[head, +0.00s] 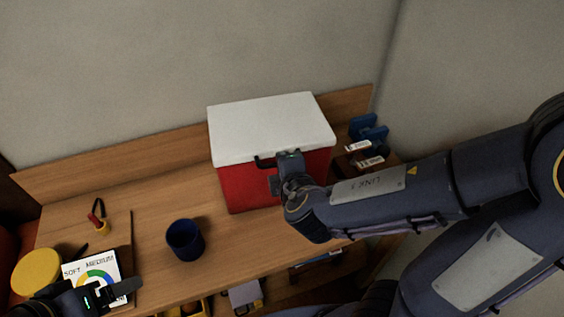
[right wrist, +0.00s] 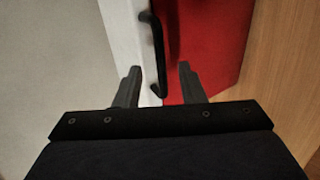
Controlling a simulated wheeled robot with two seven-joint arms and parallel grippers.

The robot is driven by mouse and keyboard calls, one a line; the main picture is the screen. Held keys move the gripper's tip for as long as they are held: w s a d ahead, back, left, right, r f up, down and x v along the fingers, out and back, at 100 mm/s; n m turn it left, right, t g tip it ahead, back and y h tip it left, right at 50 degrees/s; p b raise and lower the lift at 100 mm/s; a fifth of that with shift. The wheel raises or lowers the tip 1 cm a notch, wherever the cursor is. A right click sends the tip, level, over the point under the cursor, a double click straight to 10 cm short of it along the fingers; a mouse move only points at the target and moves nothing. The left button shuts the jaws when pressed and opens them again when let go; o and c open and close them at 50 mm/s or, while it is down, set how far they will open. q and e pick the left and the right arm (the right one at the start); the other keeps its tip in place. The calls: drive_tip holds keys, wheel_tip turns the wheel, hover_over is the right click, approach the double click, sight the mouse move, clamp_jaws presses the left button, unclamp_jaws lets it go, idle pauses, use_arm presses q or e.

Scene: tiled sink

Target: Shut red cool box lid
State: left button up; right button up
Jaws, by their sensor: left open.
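The red cool box (head: 240,190) stands on the wooden counter against the back board. Its white lid (head: 268,125) lies over the top, and I see no gap between lid and red body in the head view. A black handle (right wrist: 156,50) is at the lid's front edge. My right gripper (right wrist: 157,82) is at the box front by this handle, its fingers apart, with the handle's end between or just beyond them; contact cannot be told. In the head view my right arm hides part of the box front. My left gripper (head: 125,287) is open, low at the left, away from the box.
A dark blue cup (head: 185,240) stands left of the box. A white card with a coloured arc (head: 95,268), a yellow round thing (head: 36,271) and a small red and yellow item (head: 98,217) are farther left. Blue items (head: 367,130) stand right of the box.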

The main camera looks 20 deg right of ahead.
drive_tip(key=p+v, duration=0.2)
drive_tip(key=v, duration=0.3)
drive_tip(key=shift+s+r, duration=0.15)
drive_tip(key=shift+s, duration=0.2)
idle(0.5)
drive_tip(key=s+d+f+m+g+h+b, duration=0.1)
drive_tip(key=s+d+f+m+g, duration=0.25)
drive_tip(key=d+m, duration=0.2)
drive_tip(key=s+d+f+m+g+h+b, duration=0.1)
drive_tip(key=s+d+f+m+g, duration=0.15)
drive_tip(key=s+d+m, duration=0.3)
drive_tip(key=s+a+r+m+y+b, duration=0.2)
drive_tip(key=s+a+m+y, duration=0.1)
drive_tip(key=a+m+y, duration=0.2)
drive_tip(key=m+y, duration=0.1)
drive_tip(key=m, duration=0.1)
drive_tip(key=shift+s+a+r+m+y, duration=0.15)
drive_tip(key=shift+s+r+m+y, duration=0.15)
drive_tip(key=shift+r+y, duration=0.1)
